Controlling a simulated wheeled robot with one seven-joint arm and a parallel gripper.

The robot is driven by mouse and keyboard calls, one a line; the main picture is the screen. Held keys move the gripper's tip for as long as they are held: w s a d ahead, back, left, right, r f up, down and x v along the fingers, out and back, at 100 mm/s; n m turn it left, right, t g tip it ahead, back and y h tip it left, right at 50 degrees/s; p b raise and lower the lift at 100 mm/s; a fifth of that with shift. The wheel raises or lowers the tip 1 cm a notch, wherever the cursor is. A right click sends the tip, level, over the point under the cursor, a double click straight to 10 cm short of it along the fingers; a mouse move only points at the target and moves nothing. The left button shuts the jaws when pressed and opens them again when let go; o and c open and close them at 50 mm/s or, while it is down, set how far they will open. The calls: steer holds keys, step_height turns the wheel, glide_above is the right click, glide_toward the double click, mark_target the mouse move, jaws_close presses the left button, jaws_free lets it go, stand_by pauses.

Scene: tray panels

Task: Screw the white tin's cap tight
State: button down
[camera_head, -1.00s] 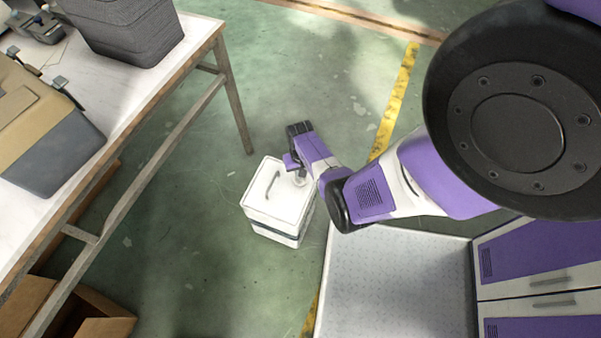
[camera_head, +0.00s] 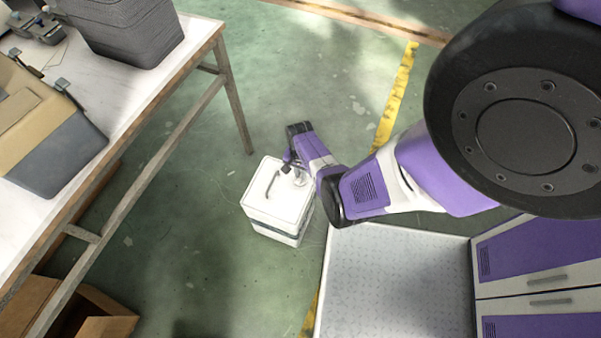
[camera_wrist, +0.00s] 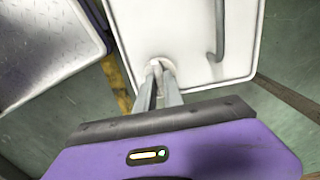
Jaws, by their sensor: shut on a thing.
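The white tin (camera_head: 270,209) stands upright on the green floor. It is a boxy can with a grey bar handle (camera_head: 272,185) on its flat top. The handle also shows in the wrist view (camera_wrist: 220,32). A small, pale round cap (camera_wrist: 152,65) sits near one edge of the tin's top. My gripper (camera_wrist: 161,68) comes down over the cap, its two grey fingers close together and shut on it. The fingertips partly hide the cap. In the head view my gripper (camera_head: 293,170) covers the tin's back right corner. The cap's thread and seating cannot be seen.
A worktable (camera_head: 190,60) with a grey bin (camera_head: 125,30) and a tan-and-grey case (camera_head: 60,140) stands at the left. A cardboard box (camera_head: 100,310) lies below it. A metal tread-plate platform (camera_head: 395,280) and purple-fronted drawers (camera_head: 540,255) are at the right.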

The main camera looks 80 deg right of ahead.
stand_by(0.5)
steer(key=c, duration=1.5)
jaws_free()
steer(key=shift+o, duration=0.2)
step_height(320, 180, up, 8)
steer(key=p, duration=0.3)
steer(key=shift+f, duration=0.15)
